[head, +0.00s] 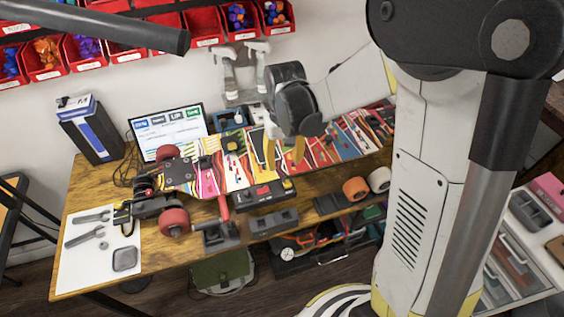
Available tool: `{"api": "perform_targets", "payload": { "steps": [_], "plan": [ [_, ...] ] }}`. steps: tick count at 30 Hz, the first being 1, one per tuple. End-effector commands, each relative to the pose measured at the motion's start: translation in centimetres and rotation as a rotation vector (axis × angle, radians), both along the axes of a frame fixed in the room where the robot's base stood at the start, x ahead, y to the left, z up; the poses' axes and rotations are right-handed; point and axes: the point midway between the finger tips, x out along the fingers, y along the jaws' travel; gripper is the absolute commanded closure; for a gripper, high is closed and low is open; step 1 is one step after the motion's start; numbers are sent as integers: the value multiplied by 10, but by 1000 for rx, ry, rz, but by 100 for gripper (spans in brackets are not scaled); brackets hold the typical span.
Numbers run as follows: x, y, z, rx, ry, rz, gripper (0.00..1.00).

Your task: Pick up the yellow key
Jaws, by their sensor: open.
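My gripper (284,156) hangs over the middle of the colourful skateboard deck (335,147) on the wooden table. Its two yellowish fingers are apart, with nothing visible between them. I cannot make out a yellow key for certain. A small yellow piece (288,184) shows at the right end of a dark holder (265,194) in front of the deck, below and close to the gripper. A black and yellow tool (123,216) lies at the table's left, far from the gripper. My gripper and arm hide part of the deck and the table behind.
A truck with red wheels (174,221) stands at the deck's left end. Wrenches (85,236) lie on a white sheet (92,265). A monitor (167,131) and spray bottles (224,73) stand behind. Orange (355,189) and cream wheels (379,179) sit at the front right.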

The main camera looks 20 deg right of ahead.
Motion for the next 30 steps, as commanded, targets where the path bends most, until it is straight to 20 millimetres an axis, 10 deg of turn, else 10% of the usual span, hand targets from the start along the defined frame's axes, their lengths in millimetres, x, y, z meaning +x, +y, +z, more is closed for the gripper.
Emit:
{"api": "perform_targets", "payload": {
  "steps": [21, 28, 30],
  "plan": [
    [-6, -8, -91, 0, -2, -1, 53],
    [-6, -8, -91, 0, -2, 0, 53],
    [-6, -8, -91, 0, -2, 0, 73]
  ]
}}
